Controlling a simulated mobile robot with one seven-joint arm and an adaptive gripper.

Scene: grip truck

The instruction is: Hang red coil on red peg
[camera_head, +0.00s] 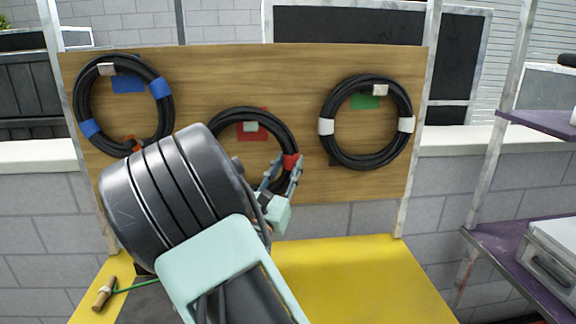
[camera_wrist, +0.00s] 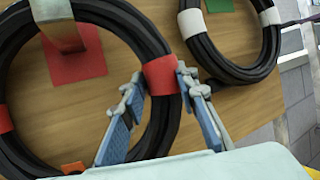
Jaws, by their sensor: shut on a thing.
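The red coil (camera_head: 279,128) is a black cable ring with red bands, upright against the wooden board. My gripper (camera_head: 283,172) is shut on its lower right side, at a red band; this grip also shows in the wrist view (camera_wrist: 160,88). The red peg (camera_head: 250,126) is a pale hook on a red square (camera_head: 252,135). The peg (camera_wrist: 58,28) stands inside the ring, under its upper part, so the coil is around it. I cannot tell whether the coil's weight rests on the peg. My arm hides the coil's lower left in the head view.
A blue-banded coil (camera_head: 162,88) hangs at the left and a white-banded coil (camera_head: 325,127) at the right, over a green square (camera_head: 365,102). A yellow surface (camera_head: 350,275) lies below the board (camera_head: 300,62). Purple shelves (camera_head: 505,245) stand at the right.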

